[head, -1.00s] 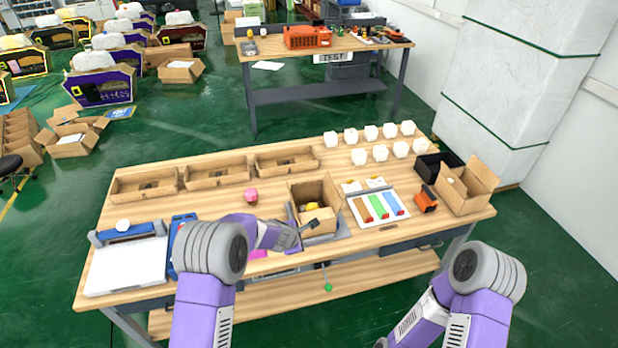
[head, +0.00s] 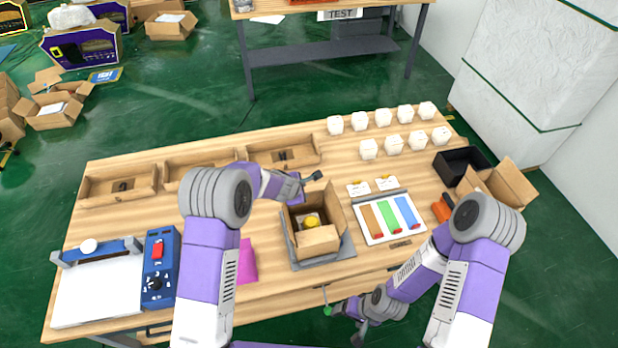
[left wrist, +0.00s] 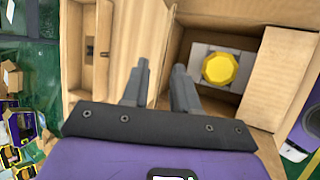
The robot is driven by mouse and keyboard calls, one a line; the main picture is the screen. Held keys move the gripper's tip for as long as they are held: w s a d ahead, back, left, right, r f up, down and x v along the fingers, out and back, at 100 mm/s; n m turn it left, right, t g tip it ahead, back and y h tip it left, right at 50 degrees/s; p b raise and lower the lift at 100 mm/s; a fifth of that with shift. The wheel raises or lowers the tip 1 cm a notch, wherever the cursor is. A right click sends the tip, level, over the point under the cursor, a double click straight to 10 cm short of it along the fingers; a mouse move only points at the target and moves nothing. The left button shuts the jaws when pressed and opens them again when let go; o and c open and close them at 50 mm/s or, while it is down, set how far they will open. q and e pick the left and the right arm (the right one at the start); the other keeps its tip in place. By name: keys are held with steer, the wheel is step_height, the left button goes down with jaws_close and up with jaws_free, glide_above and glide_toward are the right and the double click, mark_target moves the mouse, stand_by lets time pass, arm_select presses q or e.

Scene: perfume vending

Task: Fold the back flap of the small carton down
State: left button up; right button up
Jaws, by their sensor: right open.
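The small carton (head: 318,241) sits open in a grey fixture (head: 345,250) near the table's front. Inside, a yellow octagonal cap (head: 311,222) shows on a pale insert, also in the left wrist view (left wrist: 220,69). One flap (head: 334,198) stands up at the right. My left gripper (head: 312,179) is over the carton's back edge and partly hides the back flap. In the left wrist view its two fingers (left wrist: 160,88) stand apart, with cardboard edge between and behind them. My right gripper (head: 346,321) is open below the table's front edge, near a green knob (head: 327,310).
Cardboard trays (head: 118,186) line the table's back left. White items (head: 383,118) stand at the back right. A tray of coloured strips (head: 390,217) lies right of the carton. A blue control box (head: 158,268) and white board (head: 98,292) are at the left.

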arm_select(q)
steer(key=shift+p+x, duration=0.45)
steer(key=shift+x, duration=2.9)
steer(key=shift+s+d+f, duration=0.1)
steer(key=shift+s, duration=0.05)
jaws_close()
